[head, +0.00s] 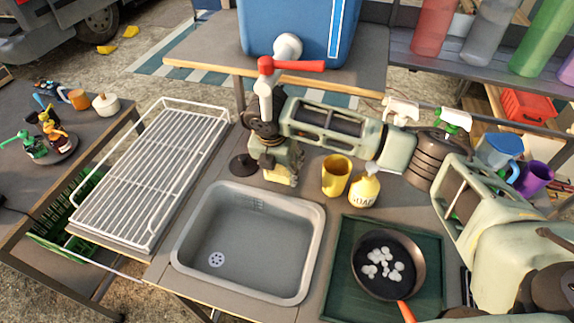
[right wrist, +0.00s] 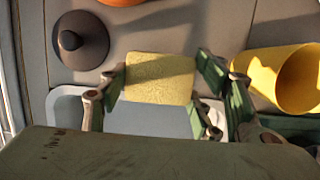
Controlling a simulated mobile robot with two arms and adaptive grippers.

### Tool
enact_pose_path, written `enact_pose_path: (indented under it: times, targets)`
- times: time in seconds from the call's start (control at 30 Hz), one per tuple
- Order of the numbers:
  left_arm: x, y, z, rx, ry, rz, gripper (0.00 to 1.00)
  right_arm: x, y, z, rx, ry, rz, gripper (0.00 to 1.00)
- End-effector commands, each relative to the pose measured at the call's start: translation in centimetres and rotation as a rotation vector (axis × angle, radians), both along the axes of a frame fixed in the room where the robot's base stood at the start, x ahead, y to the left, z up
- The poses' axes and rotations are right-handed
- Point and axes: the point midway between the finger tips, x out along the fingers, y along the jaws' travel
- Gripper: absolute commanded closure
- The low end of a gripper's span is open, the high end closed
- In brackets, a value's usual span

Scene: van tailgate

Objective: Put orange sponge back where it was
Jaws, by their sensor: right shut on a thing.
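My right gripper (head: 276,172) points down behind the sink's far rim in the head view. In the right wrist view its fingers (right wrist: 160,88) are shut on a block-shaped sponge (right wrist: 160,78), which looks yellow rather than orange. My left gripper is not in view.
The sink (head: 250,240) is empty. A yellow cup (head: 336,176) and a yellow soap bottle (head: 364,190) stand right of the gripper. A dark knobbed disc (head: 243,166) lies left of it. A pan (head: 388,265) sits on a green tray (head: 338,290). The wire rack (head: 150,180) is empty.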

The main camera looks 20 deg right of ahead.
Motion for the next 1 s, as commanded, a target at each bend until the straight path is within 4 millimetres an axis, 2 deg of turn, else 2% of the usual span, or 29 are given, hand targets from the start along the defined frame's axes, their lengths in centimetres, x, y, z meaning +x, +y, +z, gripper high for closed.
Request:
enact_pose_path:
  times: [0.07,0.17,0.27,0.4,0.5,0.87,0.9,1.0]
  targets:
    - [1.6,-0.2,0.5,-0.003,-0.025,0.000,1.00,0.4,-0.8,0.1,0.001,0.001,0.000,0.51]
    - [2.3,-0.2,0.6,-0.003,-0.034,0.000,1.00,0.7,-1.4,0.0,0.001,0.001,0.000,0.51]
    - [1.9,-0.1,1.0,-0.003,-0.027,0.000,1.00,1.2,-2.7,0.1,0.000,0.001,-0.004,0.51]
    - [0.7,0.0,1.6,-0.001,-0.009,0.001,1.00,1.0,-2.3,-2.4,0.000,0.005,0.001,0.51]
    - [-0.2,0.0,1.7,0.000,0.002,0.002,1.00,1.1,-2.3,-3.3,0.001,0.002,0.002,0.51]
    - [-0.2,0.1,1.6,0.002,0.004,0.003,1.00,1.1,-2.3,-3.8,0.000,0.001,0.002,0.51]
    - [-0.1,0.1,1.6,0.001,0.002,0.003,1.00,1.1,-2.3,-3.8,0.001,0.001,0.002,0.40]
    - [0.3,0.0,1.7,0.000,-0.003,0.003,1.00,1.1,-2.3,-3.8,0.001,0.001,0.002,0.31]
